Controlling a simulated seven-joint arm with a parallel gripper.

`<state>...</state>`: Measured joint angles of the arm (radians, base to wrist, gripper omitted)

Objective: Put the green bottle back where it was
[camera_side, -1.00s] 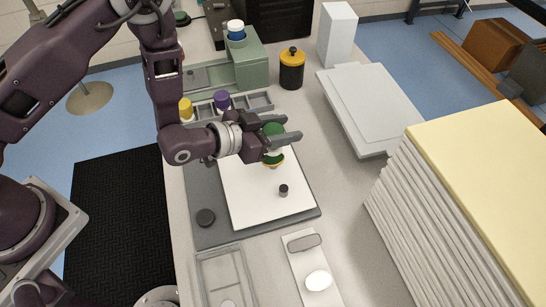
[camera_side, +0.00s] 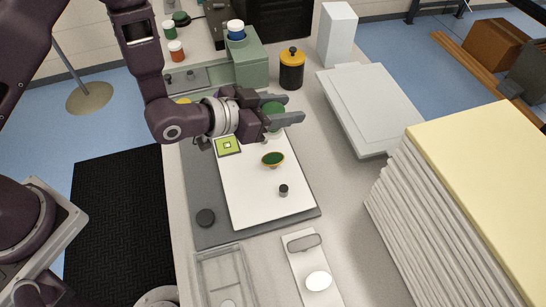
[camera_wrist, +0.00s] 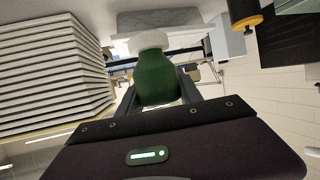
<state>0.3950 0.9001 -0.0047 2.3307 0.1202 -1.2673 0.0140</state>
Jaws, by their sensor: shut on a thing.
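My gripper (camera_side: 272,109) is shut on the green bottle (camera_side: 272,116), above the far part of the white sheet. The wrist view shows the green bottle (camera_wrist: 156,80) between the fingers, its white cap (camera_wrist: 148,41) pointing to the top of the picture. The bottle seems held upside down, cap toward the table. Below it, apart from it, a small gold-rimmed dish (camera_side: 273,159) with dark green inside stands on the white sheet (camera_side: 250,195). The compartment tray behind the gripper is mostly hidden; a bit of yellow (camera_side: 183,101) shows there.
A lime square card (camera_side: 228,146) and a small dark cylinder (camera_side: 283,190) are on the sheet. Orange (camera_side: 176,51) and green (camera_side: 169,29) white-capped bottles stand at the back left. A black-and-yellow jar (camera_side: 291,70), a green press (camera_side: 250,65) and a grey case (camera_side: 370,108) stand nearby.

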